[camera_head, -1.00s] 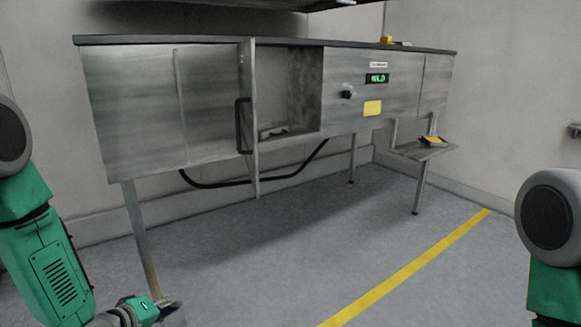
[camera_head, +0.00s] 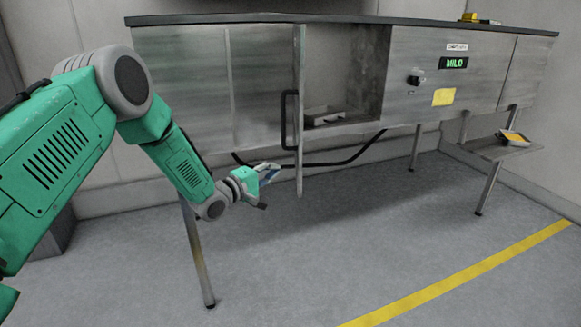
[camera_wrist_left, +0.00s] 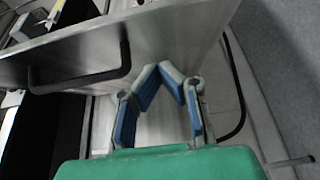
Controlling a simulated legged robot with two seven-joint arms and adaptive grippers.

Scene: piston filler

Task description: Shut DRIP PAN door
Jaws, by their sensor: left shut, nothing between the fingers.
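The drip pan door (camera_head: 299,160) stands swung open from the steel machine, seen nearly edge-on, with its dark bar handle (camera_head: 284,120) on its left side. The compartment (camera_head: 352,70) to its right is open, with a pale tray (camera_head: 323,116) inside. My left gripper (camera_head: 270,174) is shut and empty, low and left of the door, below the handle. In the left wrist view the door panel (camera_wrist_left: 190,35) and handle (camera_wrist_left: 125,62) lie just beyond the gripper (camera_wrist_left: 161,72); whether the fingertips touch the door I cannot tell. My right gripper is not in view.
A machine leg (camera_head: 196,250) stands below my left forearm, and a black hose (camera_head: 345,160) loops under the machine. A small shelf (camera_head: 485,148) holds a tray at the right. The floor (camera_head: 320,270) in front is clear.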

